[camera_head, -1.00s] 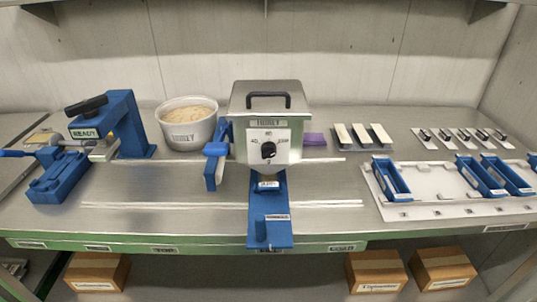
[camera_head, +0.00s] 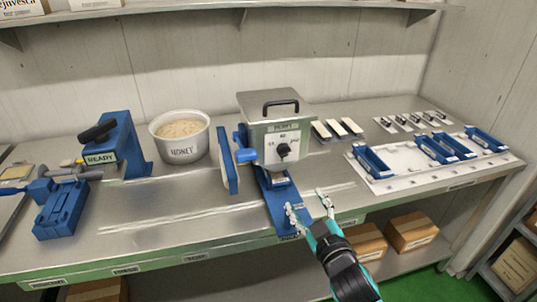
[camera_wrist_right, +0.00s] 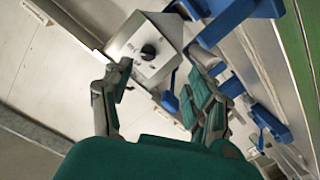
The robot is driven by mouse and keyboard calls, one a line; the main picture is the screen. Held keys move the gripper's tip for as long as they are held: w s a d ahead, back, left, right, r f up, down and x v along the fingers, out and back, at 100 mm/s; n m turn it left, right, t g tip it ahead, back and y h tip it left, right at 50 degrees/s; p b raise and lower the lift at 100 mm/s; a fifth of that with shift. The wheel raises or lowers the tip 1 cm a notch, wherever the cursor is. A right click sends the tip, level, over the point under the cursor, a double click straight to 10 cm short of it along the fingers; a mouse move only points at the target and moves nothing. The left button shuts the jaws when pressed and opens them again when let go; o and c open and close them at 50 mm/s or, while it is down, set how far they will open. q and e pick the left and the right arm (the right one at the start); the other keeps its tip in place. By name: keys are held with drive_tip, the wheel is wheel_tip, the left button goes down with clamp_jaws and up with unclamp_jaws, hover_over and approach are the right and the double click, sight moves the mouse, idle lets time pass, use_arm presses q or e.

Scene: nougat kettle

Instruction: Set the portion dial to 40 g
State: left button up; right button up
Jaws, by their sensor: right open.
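The portion dial (camera_head: 283,150) is a black knob on the white front plate of the steel kettle box (camera_head: 262,107). Marks stand around the knob, but they are too small to read surely. The dial also shows in the right wrist view (camera_wrist_right: 148,52), beyond the fingers. My right gripper (camera_head: 308,198) is open and empty, in front of and below the dial, apart from it. In the right wrist view its two fingers (camera_wrist_right: 160,90) are spread with the kettle box between and beyond them. My left gripper is not in view.
A blue stand (camera_head: 280,205) juts forward under the kettle box, close to my right gripper. A blue lever (camera_head: 229,165) is at the box's left. A honey tub (camera_head: 181,150), a blue READY press (camera_head: 118,145) and a white tray with blue holders (camera_head: 400,172) stand on the bench.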

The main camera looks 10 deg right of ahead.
wheel_tip(320, 180, up, 3)
drive_tip(key=p, duration=0.1)
approach(285, 154)
drive_tip(key=shift+t, duration=0.4)
drive_tip(key=w, duration=0.3)
drive_tip(key=w+p, duration=0.1)
drive_tip(key=w, duration=0.2)
drive_tip(key=w+p, duration=0.1)
drive_tip(key=w, duration=0.3)
drive_tip(key=shift+w+f, duration=0.15)
drive_tip(key=shift+f, duration=0.15)
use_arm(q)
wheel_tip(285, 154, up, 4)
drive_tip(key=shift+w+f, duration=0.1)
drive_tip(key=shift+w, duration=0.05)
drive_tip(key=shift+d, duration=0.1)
use_arm(e)
drive_tip(key=c, duration=1.1)
